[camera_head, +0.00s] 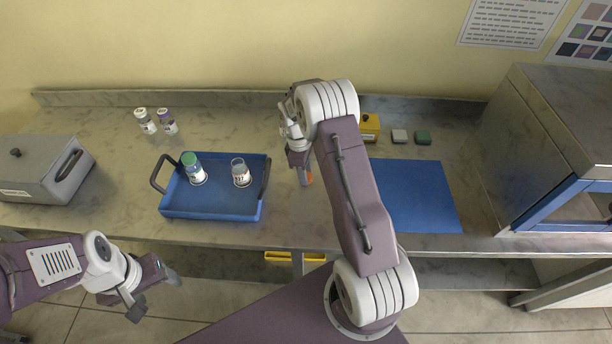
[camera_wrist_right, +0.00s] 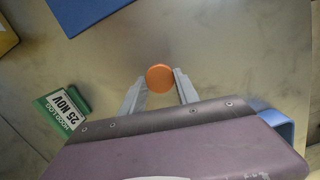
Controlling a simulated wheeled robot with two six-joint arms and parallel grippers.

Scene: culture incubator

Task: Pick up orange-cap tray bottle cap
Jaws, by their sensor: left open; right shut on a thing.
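The orange cap (camera_wrist_right: 160,78) is between the two fingertips of my right gripper (camera_wrist_right: 162,74) in the right wrist view. In the head view a small bit of orange (camera_head: 309,177) shows at the tips of my right gripper (camera_head: 305,177), right of the blue tray (camera_head: 212,213). The gripper is shut on the cap. The tray holds a green-capped bottle (camera_head: 194,170) and a bottle with no cap visible (camera_head: 241,173), both upright. My left gripper (camera_head: 155,290) is open and empty, low at the left in front of the bench.
Two small vials (camera_head: 146,121) stand behind the tray. A grey box (camera_head: 40,170) is at the left. A blue mat (camera_head: 418,195), a yellow box (camera_head: 370,128) and small blocks (camera_head: 422,137) lie right of my right arm. A metal incubator (camera_head: 545,130) stands at far right.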

